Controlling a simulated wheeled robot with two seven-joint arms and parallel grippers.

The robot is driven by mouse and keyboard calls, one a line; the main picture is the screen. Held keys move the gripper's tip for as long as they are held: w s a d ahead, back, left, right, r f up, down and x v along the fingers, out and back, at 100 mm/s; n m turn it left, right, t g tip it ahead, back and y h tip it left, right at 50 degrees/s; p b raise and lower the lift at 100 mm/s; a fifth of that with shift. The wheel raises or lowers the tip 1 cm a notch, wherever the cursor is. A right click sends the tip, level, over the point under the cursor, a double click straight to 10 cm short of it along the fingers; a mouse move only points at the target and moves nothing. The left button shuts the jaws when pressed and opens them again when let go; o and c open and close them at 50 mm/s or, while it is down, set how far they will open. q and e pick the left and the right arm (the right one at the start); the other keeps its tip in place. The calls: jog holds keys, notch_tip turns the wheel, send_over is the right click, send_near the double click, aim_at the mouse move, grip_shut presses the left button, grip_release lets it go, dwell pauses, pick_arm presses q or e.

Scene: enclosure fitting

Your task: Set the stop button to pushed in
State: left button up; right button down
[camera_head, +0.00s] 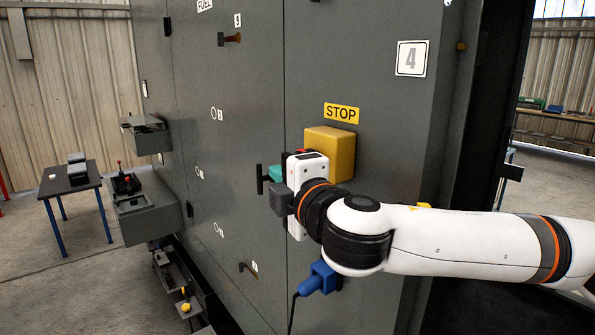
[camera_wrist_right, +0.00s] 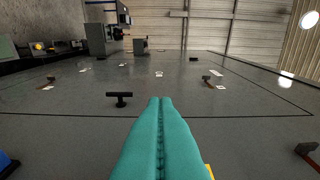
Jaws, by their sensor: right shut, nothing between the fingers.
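The yellow stop-button box (camera_head: 338,152) is on the dark grey enclosure, below the yellow STOP label (camera_head: 342,113). My right gripper (camera_head: 275,173) is in front of the panel, beside the box's left side in the picture. Its teal fingers are shut and empty; in the right wrist view (camera_wrist_right: 160,100) they lie together, pointing along the grey panel. My wrist covers the box's left and lower part, and the button itself cannot be made out clearly. A yellow edge (camera_wrist_right: 209,171) shows beside the fingers. My left gripper is not in view.
A black T-shaped handle (camera_wrist_right: 119,98) stands out from the panel near my fingertips. A blue plug (camera_head: 318,280) with a cable is below my wrist. Other small handles (camera_head: 232,39) stick out of the panel. A dark table (camera_head: 70,178) stands at left.

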jog(key=w+d+p, duration=0.1)
jog(key=w+d, duration=0.2)
jog(key=shift+p, duration=0.4)
jog(key=shift+w+a, duration=0.1)
jog(key=shift+w+d, duration=0.45)
jog(key=shift+d, duration=0.3)
